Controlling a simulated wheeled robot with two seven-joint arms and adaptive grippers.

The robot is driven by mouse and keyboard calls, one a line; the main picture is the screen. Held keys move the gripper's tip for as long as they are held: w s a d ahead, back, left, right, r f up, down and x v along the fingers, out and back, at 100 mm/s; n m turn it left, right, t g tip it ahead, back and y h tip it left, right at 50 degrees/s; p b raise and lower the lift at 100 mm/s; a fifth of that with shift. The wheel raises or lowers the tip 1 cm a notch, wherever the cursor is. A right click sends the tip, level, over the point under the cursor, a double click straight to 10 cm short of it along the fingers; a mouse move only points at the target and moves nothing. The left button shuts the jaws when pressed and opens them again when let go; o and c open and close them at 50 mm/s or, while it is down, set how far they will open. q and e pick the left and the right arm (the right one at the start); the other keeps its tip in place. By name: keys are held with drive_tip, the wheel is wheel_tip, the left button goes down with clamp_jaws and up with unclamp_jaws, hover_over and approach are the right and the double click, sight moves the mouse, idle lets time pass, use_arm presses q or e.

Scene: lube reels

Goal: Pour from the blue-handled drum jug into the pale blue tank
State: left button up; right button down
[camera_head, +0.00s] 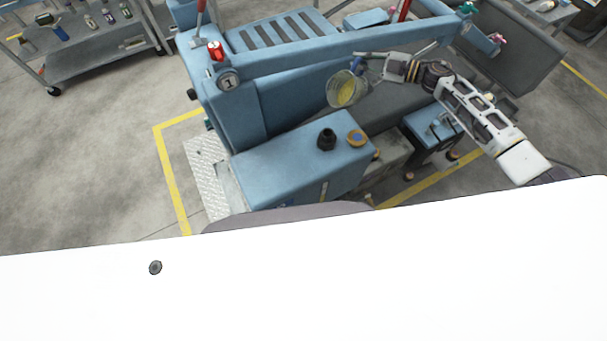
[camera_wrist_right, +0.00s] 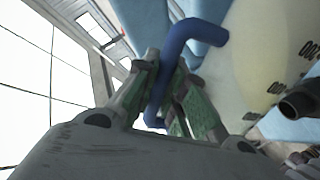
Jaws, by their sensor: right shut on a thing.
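The jug (camera_head: 345,90) is clear, holds yellow liquid, and is tilted, hanging in the air above and behind the pale blue tank (camera_head: 285,170) in the head view. My right gripper (camera_head: 366,59) is shut on its blue handle; the wrist view shows the handle (camera_wrist_right: 178,52) between the fingers (camera_wrist_right: 168,88). The jug's body (camera_wrist_right: 258,50) has dark graduation marks there. The tank has a black filler neck (camera_head: 326,139) on top, apart from the jug. A round yellow-and-blue part (camera_head: 357,138) lies right of the neck. My left gripper is not in view.
A large blue machine frame (camera_head: 330,50) stands behind the tank, with a red-topped post (camera_head: 215,51) at left. A smaller blue box (camera_head: 432,130) is at right. A grey cart (camera_head: 85,45) with bottles is far left. Floor at left is clear.

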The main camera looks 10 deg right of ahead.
drive_tip(key=shift+w+d+r+m+y, duration=0.25)
drive_tip(key=shift+r+m, duration=0.2)
drive_tip(key=shift+m, duration=0.3)
drive_tip(key=shift+w+d+r+m+y, duration=0.2)
drive_tip(key=shift+r+m, duration=0.25)
drive_tip(key=shift+m, duration=0.3)
drive_tip(key=shift+a, duration=0.1)
drive_tip(key=m, duration=0.1)
drive_tip(key=f+m, duration=0.1)
drive_tip(key=m, duration=0.1)
drive_tip(key=s+a+f+m+y, duration=0.1)
drive_tip(key=m, duration=0.1)
drive_tip(key=shift+s, duration=0.1)
drive_tip(key=shift+r, duration=0.15)
drive_tip(key=shift+r, duration=1.9)
